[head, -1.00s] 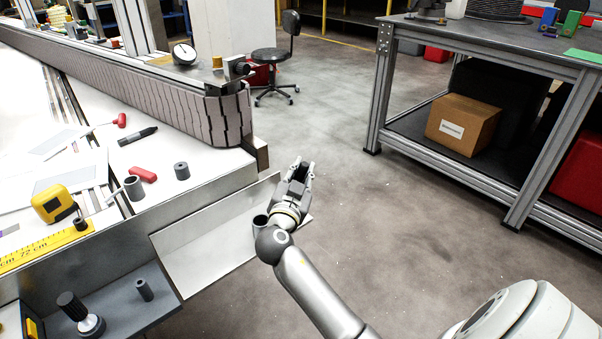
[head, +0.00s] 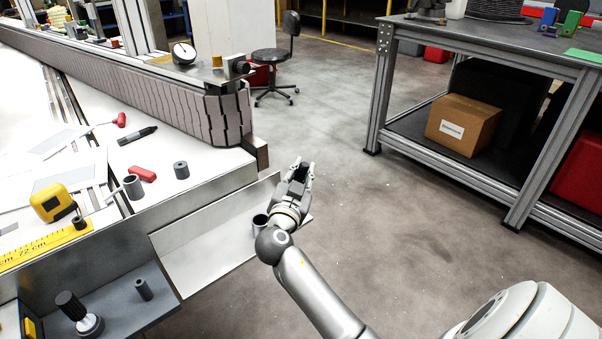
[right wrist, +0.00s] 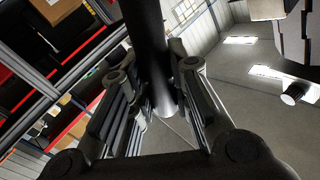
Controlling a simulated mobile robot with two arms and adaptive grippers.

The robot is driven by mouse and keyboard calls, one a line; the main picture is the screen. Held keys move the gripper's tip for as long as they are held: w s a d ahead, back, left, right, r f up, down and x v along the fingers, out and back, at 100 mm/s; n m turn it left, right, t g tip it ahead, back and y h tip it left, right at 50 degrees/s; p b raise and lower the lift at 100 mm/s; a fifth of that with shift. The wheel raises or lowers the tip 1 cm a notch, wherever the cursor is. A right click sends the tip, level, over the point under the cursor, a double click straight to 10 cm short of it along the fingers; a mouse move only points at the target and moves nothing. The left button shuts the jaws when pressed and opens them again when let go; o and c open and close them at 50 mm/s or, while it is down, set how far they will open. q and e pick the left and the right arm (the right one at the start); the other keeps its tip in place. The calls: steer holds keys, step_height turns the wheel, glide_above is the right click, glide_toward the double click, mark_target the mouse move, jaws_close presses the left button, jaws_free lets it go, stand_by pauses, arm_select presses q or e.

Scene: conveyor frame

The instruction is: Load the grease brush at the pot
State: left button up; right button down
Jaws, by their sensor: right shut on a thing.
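My right gripper (head: 302,170) is out over the floor, just right of the sheet-metal tray. In the right wrist view its fingers (right wrist: 158,105) are shut on a dark round bar (right wrist: 146,35), which runs out of the top of the picture. No bristles show, so I cannot tell whether the bar is the grease brush. A grey open-topped cylinder (head: 260,222) shows just left of my wrist, partly hidden by it. Another grey cylinder (head: 134,187) stands on the white bench top. I cannot tell whether either is the grease pot. My left gripper is out of view.
A slatted conveyor (head: 150,93) runs behind. A shelf table (head: 480,42) stands right; the floor between is clear.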

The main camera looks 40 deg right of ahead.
steer(key=shift+f, duration=0.1)
steer(key=shift+r, duration=0.4)
step_height(320, 180, up, 2)
steer(key=shift+p, duration=0.7)
steer(key=shift+r+p, duration=0.5)
steer(key=shift+r, duration=0.55)
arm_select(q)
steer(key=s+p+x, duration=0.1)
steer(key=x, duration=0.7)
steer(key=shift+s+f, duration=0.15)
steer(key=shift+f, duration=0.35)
arm_select(e)
steer(key=shift+r, duration=1.15)
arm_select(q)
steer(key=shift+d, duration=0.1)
